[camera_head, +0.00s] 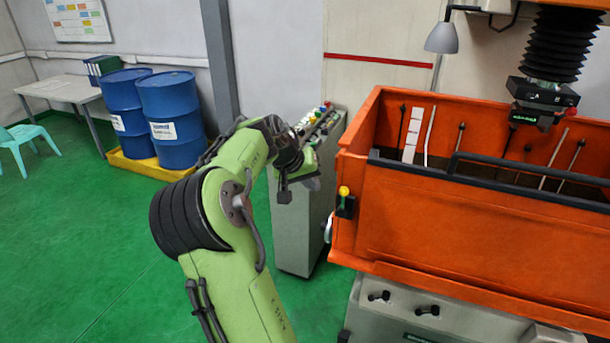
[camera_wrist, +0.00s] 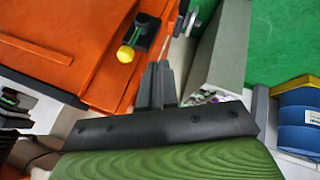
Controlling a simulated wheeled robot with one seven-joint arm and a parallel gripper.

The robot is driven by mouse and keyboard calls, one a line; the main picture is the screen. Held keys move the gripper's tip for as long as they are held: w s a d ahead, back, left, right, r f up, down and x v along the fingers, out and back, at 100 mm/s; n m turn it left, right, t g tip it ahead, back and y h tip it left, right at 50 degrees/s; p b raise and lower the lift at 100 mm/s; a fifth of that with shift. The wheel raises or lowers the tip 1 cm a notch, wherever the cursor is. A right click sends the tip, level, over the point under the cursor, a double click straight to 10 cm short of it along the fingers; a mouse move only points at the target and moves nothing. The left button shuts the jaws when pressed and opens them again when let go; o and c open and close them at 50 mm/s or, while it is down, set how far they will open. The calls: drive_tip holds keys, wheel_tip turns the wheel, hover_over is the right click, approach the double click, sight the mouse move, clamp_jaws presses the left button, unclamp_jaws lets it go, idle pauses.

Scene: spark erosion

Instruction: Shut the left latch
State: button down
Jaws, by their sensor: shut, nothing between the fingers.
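The left latch (camera_head: 345,204) is a black fitting with a yellow knob, on the left end of the orange tank's front. In the head view the knob sits at the top of the fitting. In the wrist view the latch (camera_wrist: 143,36) is up and left of the fingertips, with its knob at the lower left. My gripper (camera_head: 284,196) is to the left of the latch and apart from it. In the wrist view my gripper (camera_wrist: 158,70) has its fingers together, with nothing between them. I cannot tell whether the latch is engaged.
The orange tank (camera_head: 440,235) fills the right side, with a black bar along its front rim. A grey control cabinet (camera_head: 296,235) stands close behind my gripper. Blue drums (camera_head: 170,110) stand at the back left. The green floor (camera_head: 90,240) at left is clear.

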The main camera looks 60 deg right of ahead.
sight(343, 202)
drive_tip(key=s+d, duration=0.1)
drive_tip(key=s+d+f, duration=0.2)
drive_tip(key=shift+s+d+f, duration=0.25)
drive_tip(key=shift+s+d, duration=0.05)
drive_tip(key=shift+d, duration=0.05)
drive_tip(key=shift+p, duration=0.3)
drive_tip(key=shift+s+r+t, duration=0.2)
drive_tip(key=shift+s+t, duration=0.2)
drive_tip(key=shift+s, duration=0.05)
